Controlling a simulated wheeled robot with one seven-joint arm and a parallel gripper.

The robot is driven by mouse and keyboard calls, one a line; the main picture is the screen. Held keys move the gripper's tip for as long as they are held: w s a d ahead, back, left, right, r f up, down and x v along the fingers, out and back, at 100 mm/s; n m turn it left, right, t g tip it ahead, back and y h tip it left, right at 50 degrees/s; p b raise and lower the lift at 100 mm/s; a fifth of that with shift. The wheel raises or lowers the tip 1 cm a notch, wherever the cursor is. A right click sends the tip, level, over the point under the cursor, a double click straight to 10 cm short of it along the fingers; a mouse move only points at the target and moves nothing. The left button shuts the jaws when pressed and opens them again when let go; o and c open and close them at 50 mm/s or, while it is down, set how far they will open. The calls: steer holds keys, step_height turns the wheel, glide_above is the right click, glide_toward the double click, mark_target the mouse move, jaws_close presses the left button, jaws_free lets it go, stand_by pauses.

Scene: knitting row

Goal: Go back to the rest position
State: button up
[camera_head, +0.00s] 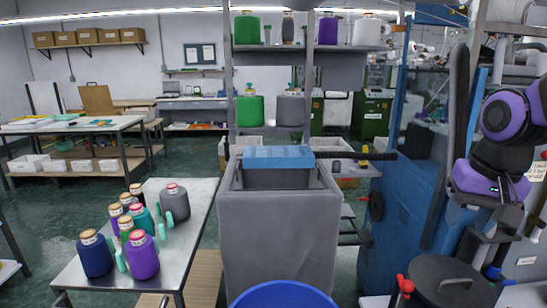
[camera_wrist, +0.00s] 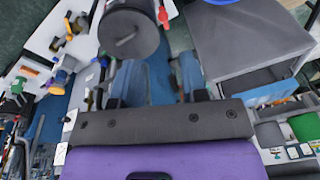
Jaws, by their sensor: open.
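My gripper (camera_wrist: 159,78) shows in the wrist view with its two fingers apart and nothing between them. In the head view my purple and black arm is folded at the right edge, beside the blue machine (camera_head: 405,200). The gripper hangs above the floor there, and its fingers are hard to make out in that view. In the wrist view a round dark grey lid or drum top (camera_wrist: 128,35) lies just beyond the fingers. No rest position is marked in either view.
A metal table (camera_head: 190,215) at left holds several yarn cones (camera_head: 141,256). A grey bin (camera_head: 280,230) stands in the centre, before a shelf rack (camera_head: 300,57) with more cones. A round dark lid (camera_head: 452,280) and a blue round rim (camera_head: 283,295) are close in front.

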steer(key=s+a+r+n+t, duration=0.2)
steer(key=s+r, duration=0.3)
steer(key=s, duration=0.4)
steer(key=shift+s+a+r+n+t, duration=0.25)
steer(key=shift+r+n+t, duration=0.05)
steer(key=shift+n+t, duration=0.45)
steer(key=shift+c, duration=0.2)
